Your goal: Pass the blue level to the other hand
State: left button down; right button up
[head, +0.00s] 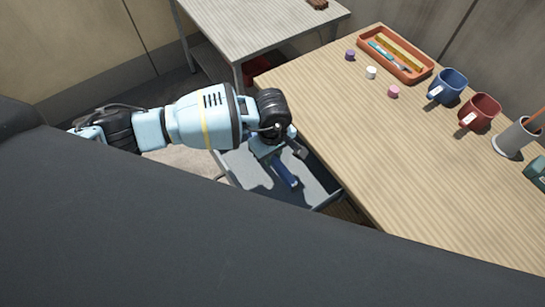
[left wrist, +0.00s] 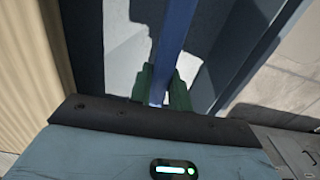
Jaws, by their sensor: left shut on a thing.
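The blue level (head: 287,174) is a long blue bar over the open drawer under the wooden desk. My left gripper (head: 274,156) reaches down into the drawer area and is shut on the blue level. In the left wrist view the level (left wrist: 176,36) runs away from between the dark green fingertips (left wrist: 161,88). I cannot tell whether the level touches the drawer floor. My right gripper is not in view.
The open drawer (head: 239,165) has a pale floor and low walls close around the gripper. The wooden desk (head: 400,150) holds an orange tray (head: 428,74), a blue mug (head: 450,84), a red mug (head: 483,110) and a grey cup (head: 513,138). Its near part is clear. A grey table (head: 255,25) stands behind.

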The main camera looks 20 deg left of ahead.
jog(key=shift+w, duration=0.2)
